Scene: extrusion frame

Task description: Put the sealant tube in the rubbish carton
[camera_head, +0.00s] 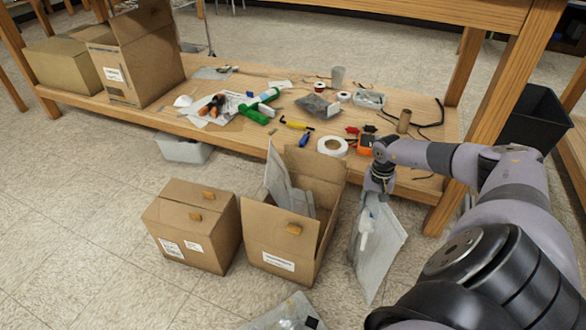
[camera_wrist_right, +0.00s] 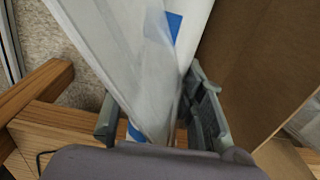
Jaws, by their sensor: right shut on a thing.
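My right gripper (camera_head: 378,182) is shut on a flat, pale grey plastic bag (camera_head: 386,257), which hangs down beside the open carton. In the right wrist view the bag (camera_wrist_right: 165,55) sits between the two fingers (camera_wrist_right: 155,115) and shows a blue patch. The open carton (camera_head: 273,233), likely the rubbish carton, stands on the floor with its flaps up and a grey sheet-like item inside. A green tube-like thing (camera_head: 254,115), perhaps the sealant tube, lies on the wooden shelf with another green piece across it; I cannot tell for sure. My left gripper is not in view.
A closed carton (camera_head: 196,222) stands left of the open one. A black bin (camera_head: 533,118) stands at the right. A clear bag (camera_head: 290,314) lies on the floor in front.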

